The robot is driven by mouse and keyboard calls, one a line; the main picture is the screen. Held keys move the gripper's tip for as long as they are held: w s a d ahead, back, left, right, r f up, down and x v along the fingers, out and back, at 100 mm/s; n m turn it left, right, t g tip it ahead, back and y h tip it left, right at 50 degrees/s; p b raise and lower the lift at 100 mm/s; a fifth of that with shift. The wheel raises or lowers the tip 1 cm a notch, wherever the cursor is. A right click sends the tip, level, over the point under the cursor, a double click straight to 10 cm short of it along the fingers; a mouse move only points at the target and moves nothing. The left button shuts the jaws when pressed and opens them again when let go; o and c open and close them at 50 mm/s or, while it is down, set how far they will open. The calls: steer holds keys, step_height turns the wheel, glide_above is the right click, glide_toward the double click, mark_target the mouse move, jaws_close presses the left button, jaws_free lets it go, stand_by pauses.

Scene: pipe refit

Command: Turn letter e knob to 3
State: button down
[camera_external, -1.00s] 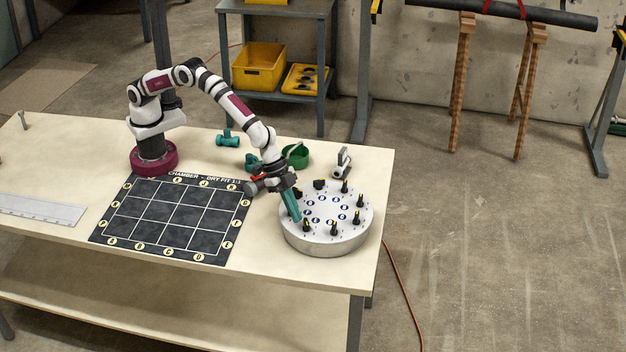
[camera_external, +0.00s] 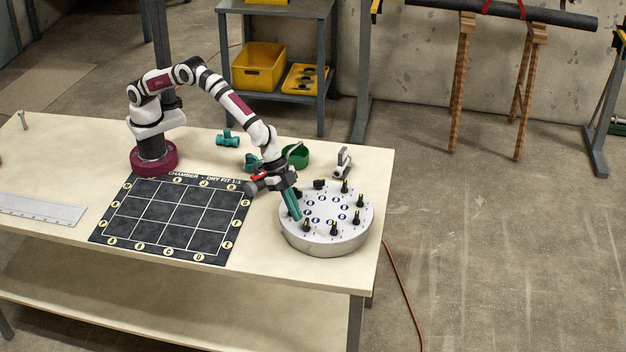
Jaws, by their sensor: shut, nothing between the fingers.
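A round white dial plate (camera_external: 329,240) stands near the right end of the table. Several black knobs with yellow marks ring its top, among them a front knob (camera_external: 334,228), a front-left knob (camera_external: 306,225) and a right knob (camera_external: 357,217). Blue round letter labels (camera_external: 326,218) sit inside the ring; the letters are too small to read, so I cannot tell which knob is e. My gripper (camera_external: 296,217) has teal fingers, shut and empty, pointing down at the plate's left side. Its tips are close to the front-left knob; I cannot tell whether they touch it. The fingers may hide part of another knob.
A black chamber grid mat (camera_external: 175,217) lies left of the plate. Behind the plate are a green container (camera_external: 296,155), teal pipe fittings (camera_external: 228,139) and a small grey-white device (camera_external: 344,160). A ruler (camera_external: 40,208) lies far left. The table's front right corner is clear.

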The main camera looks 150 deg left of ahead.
steer(key=shift+s, duration=0.15)
step_height(320, 180, up, 6)
stand_by(0.3)
steer(key=s+d+r+m+g, duration=0.1)
steer(key=s+d+r+m, duration=0.1)
steer(key=s+d+r, duration=0.5)
steer(key=s+d+r+m+g, duration=0.2)
steer(key=s+d, duration=0.3)
steer(key=s, duration=0.4)
steer(key=s+d+f+m+g, duration=0.1)
steer(key=s+d+m, duration=0.1)
steer(key=s, duration=1.3)
steer(key=s+d+f+m+g, duration=0.1)
steer(key=s+d+m, duration=0.1)
steer(key=s, duration=1.3)
steer(key=shift+d+m+g, duration=0.3)
steer(key=shift+d+g, duration=0.1)
